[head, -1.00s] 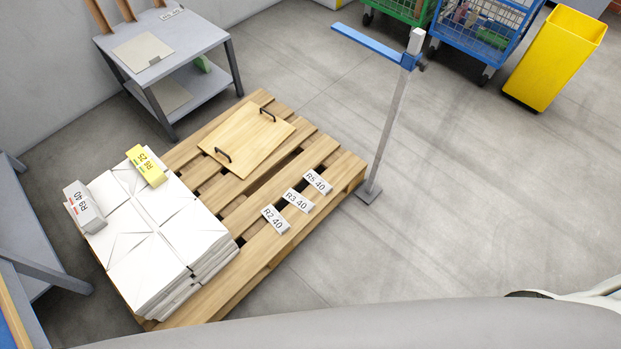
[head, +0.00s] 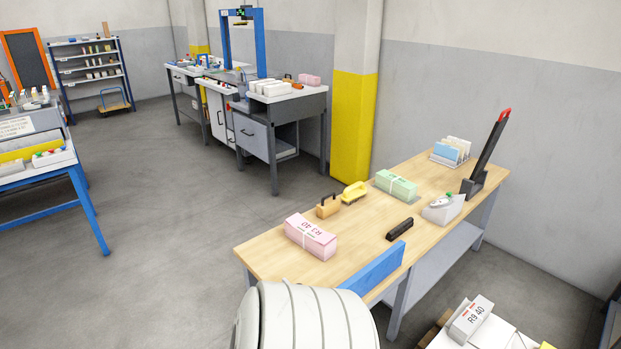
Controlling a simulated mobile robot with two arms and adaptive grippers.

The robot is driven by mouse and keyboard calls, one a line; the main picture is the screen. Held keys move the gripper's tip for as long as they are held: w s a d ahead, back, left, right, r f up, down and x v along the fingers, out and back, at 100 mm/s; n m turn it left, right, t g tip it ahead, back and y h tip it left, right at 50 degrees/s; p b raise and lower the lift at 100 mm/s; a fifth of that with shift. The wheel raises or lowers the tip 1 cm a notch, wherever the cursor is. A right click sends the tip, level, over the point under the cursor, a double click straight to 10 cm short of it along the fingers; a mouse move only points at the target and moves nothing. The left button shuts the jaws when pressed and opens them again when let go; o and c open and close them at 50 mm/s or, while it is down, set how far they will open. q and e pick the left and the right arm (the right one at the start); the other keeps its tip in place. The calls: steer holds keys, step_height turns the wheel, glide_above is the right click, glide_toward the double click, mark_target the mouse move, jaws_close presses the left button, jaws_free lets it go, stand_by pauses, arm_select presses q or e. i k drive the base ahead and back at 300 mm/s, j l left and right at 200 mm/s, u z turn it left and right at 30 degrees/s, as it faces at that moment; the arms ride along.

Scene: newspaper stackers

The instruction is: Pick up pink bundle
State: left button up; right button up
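A pink bundle (head: 310,237) marked R3 40, with a pale band around it, lies on the near left part of the wooden workbench top (head: 270,262). A smaller pink bundle (head: 310,79) lies at the right end of the grey bench at the back. Neither gripper shows in the head view. A white rounded part of my own body fills the bottom centre, just in front of the workbench.
On the workbench are a green bundle (head: 396,186), a yellow-handled tool (head: 354,192), an orange-brown handled block (head: 328,206), a black object (head: 400,229) and a black stand (head: 484,160). White stacks (head: 485,335) lie lower right. Floor at left is open.

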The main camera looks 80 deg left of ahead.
mark_target(321, 243)
steer(key=u, duration=2.6)
steer(key=i+j+z, duration=0.1)
steer(key=i+j, duration=0.25)
steer(key=j, duration=0.15)
steer(key=i+j+z, duration=0.1)
steer(key=i+j, duration=0.25)
steer(key=j, duration=0.15)
